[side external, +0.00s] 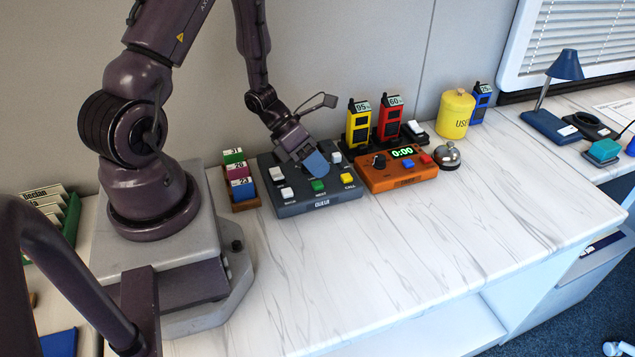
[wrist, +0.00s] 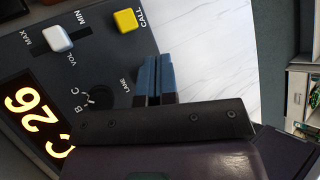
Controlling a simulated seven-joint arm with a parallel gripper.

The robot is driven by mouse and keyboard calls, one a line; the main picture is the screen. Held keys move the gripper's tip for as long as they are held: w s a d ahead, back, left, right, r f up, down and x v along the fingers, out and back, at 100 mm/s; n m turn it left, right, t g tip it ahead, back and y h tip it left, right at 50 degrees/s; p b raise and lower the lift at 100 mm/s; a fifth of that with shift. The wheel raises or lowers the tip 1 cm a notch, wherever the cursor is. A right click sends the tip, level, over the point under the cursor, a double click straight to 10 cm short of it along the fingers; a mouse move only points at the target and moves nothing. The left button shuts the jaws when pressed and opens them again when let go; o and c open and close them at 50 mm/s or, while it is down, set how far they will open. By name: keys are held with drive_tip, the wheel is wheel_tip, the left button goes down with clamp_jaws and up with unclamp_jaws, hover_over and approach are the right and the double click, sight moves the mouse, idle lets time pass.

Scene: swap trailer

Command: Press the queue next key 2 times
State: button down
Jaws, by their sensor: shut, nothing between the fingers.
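The dark grey queue panel (side external: 290,205) stands on the white counter in the side external view. Its green key (side external: 318,185) sits above the NEXT label at the front edge. A white key lies to its left by BACK, and the yellow CALL key (side external: 347,179) to its right. My gripper (side external: 317,165) is shut and empty, its blue fingers over the panel just behind the green key in the picture; I cannot tell whether they touch anything. In the wrist view the shut fingers (wrist: 153,80) show near the LANE dial (wrist: 98,96); the green key does not show.
The wrist view shows a lit display (wrist: 35,118) reading C 26 and a white volume slider (wrist: 57,38). An orange timer box (side external: 396,172) stands right of the panel, with radios behind it and a bell (side external: 447,156) beyond. The counter in front is clear.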

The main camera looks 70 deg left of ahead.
sight(318, 182)
drive_tip(key=shift+f, duration=0.4)
drive_tip(key=shift+f, duration=0.5)
idle(0.8)
drive_tip(key=shift+r, duration=0.9)
drive_tip(key=shift+r, duration=2.55)
idle(0.6)
